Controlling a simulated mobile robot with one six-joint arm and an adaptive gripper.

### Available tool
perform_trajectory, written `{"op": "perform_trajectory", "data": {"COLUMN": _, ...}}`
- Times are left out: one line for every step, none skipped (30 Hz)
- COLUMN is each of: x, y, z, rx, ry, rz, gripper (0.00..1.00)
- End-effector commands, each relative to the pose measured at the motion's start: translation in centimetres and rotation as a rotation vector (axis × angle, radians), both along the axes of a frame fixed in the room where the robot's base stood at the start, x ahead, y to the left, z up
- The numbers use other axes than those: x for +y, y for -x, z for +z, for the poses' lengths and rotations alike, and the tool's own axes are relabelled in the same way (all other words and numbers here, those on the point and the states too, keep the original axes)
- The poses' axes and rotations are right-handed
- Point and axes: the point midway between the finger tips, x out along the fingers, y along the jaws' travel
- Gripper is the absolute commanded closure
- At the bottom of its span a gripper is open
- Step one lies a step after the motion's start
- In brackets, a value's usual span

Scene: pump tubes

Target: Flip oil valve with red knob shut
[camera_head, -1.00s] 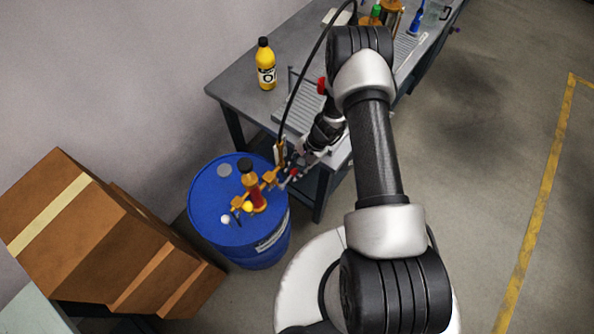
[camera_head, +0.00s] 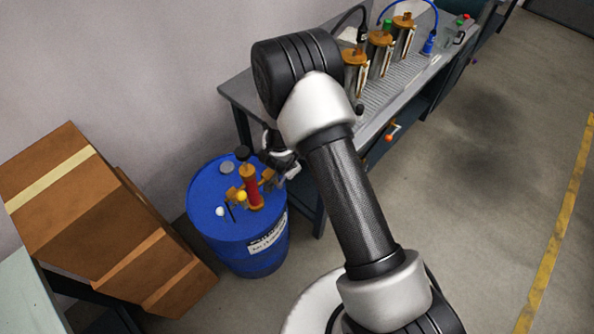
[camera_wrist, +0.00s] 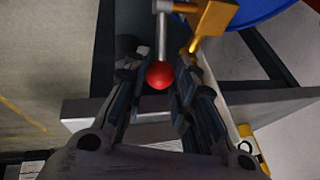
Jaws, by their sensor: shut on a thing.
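The oil valve is a brass fitting on the pump atop the blue drum; its brass body (camera_wrist: 212,22) shows at the top of the wrist view. A thin metal lever runs from it to the round red knob (camera_wrist: 159,75). My gripper (camera_wrist: 160,82) has a finger on each side of the knob and is shut on it. In the head view my gripper (camera_head: 286,172) is at the right of the drum's top, partly behind my arm. The knob is hidden there.
The blue drum (camera_head: 242,255) carries a pump with a red tube (camera_head: 251,190) and black cap. Cardboard boxes (camera_head: 95,220) stand at its left. A grey workbench (camera_head: 236,92) behind holds several brass-topped cylinders (camera_head: 380,42). Open floor lies at the right.

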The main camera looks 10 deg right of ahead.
Motion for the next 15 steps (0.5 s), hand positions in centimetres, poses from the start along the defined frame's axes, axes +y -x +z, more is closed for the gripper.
{"op": "perform_trajectory", "data": {"x": 0.7, "y": 0.6, "z": 0.1, "rx": -0.016, "ry": 0.032, "rz": 0.008, "gripper": 1.0}}
{"op": "perform_trajectory", "data": {"x": 0.8, "y": 0.7, "z": 0.3, "rx": -0.033, "ry": 0.055, "rz": 0.008, "gripper": 1.0}}
{"op": "perform_trajectory", "data": {"x": 1.0, "y": 0.8, "z": 0.4, "rx": -0.054, "ry": 0.084, "rz": 0.007, "gripper": 1.0}}
{"op": "perform_trajectory", "data": {"x": 1.2, "y": 0.9, "z": 0.5, "rx": -0.071, "ry": 0.106, "rz": 0.009, "gripper": 1.0}}
{"op": "perform_trajectory", "data": {"x": 1.4, "y": 1.0, "z": 0.6, "rx": -0.087, "ry": 0.128, "rz": 0.009, "gripper": 1.0}}
{"op": "perform_trajectory", "data": {"x": 1.5, "y": 1.1, "z": 0.7, "rx": -0.109, "ry": 0.157, "rz": 0.008, "gripper": 1.0}}
{"op": "perform_trajectory", "data": {"x": 1.7, "y": 1.2, "z": 0.7, "rx": -0.125, "ry": 0.178, "rz": 0.009, "gripper": 1.0}}
{"op": "perform_trajectory", "data": {"x": 1.8, "y": 1.3, "z": 0.8, "rx": -0.14, "ry": 0.199, "rz": 0.008, "gripper": 1.0}}
{"op": "perform_trajectory", "data": {"x": 2.1, "y": 1.5, "z": 0.8, "rx": -0.158, "ry": 0.224, "rz": 0.009, "gripper": 1.0}}
{"op": "perform_trajectory", "data": {"x": 2.1, "y": 1.6, "z": 0.8, "rx": -0.173, "ry": 0.243, "rz": 0.008, "gripper": 1.0}}
{"op": "perform_trajectory", "data": {"x": 2.3, "y": 1.6, "z": 0.9, "rx": -0.187, "ry": 0.262, "rz": 0.009, "gripper": 1.0}}
{"op": "perform_trajectory", "data": {"x": 2.5, "y": 1.7, "z": 0.9, "rx": -0.203, "ry": 0.284, "rz": 0.008, "gripper": 1.0}}
{"op": "perform_trajectory", "data": {"x": 2.6, "y": 1.8, "z": 0.9, "rx": -0.215, "ry": 0.3, "rz": 0.009, "gripper": 1.0}}
{"op": "perform_trajectory", "data": {"x": 2.7, "y": 1.9, "z": 0.9, "rx": -0.226, "ry": 0.315, "rz": 0.009, "gripper": 1.0}}
{"op": "perform_trajectory", "data": {"x": 2.9, "y": 2.0, "z": 1.0, "rx": -0.24, "ry": 0.334, "rz": 0.009, "gripper": 1.0}}
